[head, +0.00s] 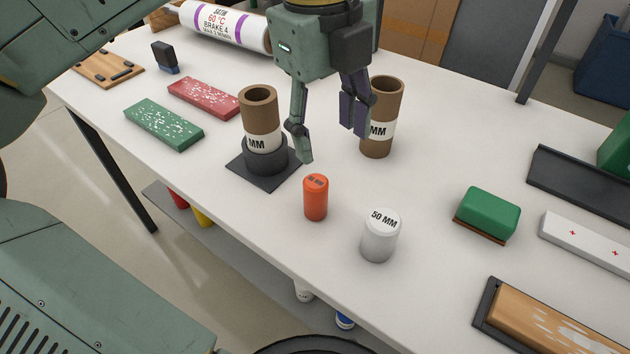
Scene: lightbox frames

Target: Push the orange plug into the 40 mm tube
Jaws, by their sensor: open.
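An orange plug (316,198) stands upright on the white table, near its front edge. A brown cardboard tube (260,106) stands upright in a dark round holder on a square base (246,172); its label is partly hidden and only "MM" reads clearly. A second brown tube (383,92) stands upright behind and to the right of my gripper, its label also partly covered. My gripper (332,146) is open and empty, pointing down above the table, behind the orange plug and between the two tubes. The tubes' size numbers cannot be read.
A white plug marked 50 MM (380,240) stands right of the orange plug. A green block (487,213), a dark tray (580,180) and a wooden block (550,325) lie to the right. Green (163,125) and red (204,97) bars lie left.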

